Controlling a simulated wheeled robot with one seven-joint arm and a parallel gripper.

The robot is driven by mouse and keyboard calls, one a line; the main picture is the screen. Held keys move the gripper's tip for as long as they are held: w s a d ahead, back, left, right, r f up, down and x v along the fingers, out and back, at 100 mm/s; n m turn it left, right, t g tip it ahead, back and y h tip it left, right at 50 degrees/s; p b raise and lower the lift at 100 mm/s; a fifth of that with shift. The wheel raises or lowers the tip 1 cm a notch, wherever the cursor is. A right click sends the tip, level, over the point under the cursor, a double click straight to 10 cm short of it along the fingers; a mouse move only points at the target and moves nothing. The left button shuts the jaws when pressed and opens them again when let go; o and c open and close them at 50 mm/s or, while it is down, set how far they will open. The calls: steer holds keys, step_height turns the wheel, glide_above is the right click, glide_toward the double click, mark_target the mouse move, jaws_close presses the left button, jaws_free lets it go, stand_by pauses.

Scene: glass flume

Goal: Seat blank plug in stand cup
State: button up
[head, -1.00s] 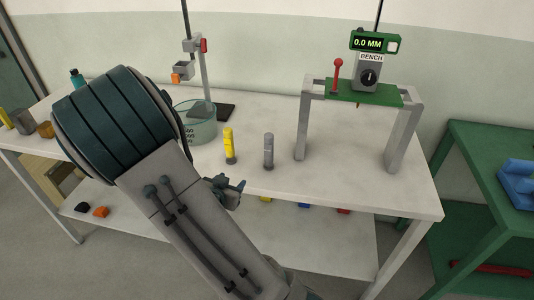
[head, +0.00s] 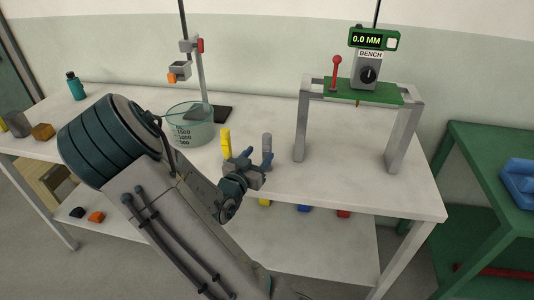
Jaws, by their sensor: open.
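A plain grey upright plug (head: 267,140), which fits the blank plug, stands near the table's front edge. A yellow plug (head: 226,138) stands to its left. The stand (head: 204,75) rises at the back of the table and carries a small grey cup (head: 180,70) with an orange piece below it. My gripper (head: 247,160) is open at the table's front edge, in front of the two plugs. It hides their lower parts. I cannot tell whether a finger touches either plug. Nothing shows held between the jaws.
A glass beaker (head: 190,128) stands left of the plugs, below the stand cup. A green-topped bench gauge (head: 362,92) on grey legs, reading 0.0 MM, stands to the right. A teal bottle (head: 75,86) is at the back left.

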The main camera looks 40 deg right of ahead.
mark_target(265, 148)
steer(key=shift+s+p+x, duration=0.2)
steer(key=shift+p+x, duration=0.3)
steer(key=shift+x, duration=2.25)
steer(key=shift+r, duration=0.15)
steer(key=shift+c, duration=0.3)
steer(key=c, duration=1.1)
steer(key=shift+o, duration=0.2)
steer(key=shift+r, duration=0.15)
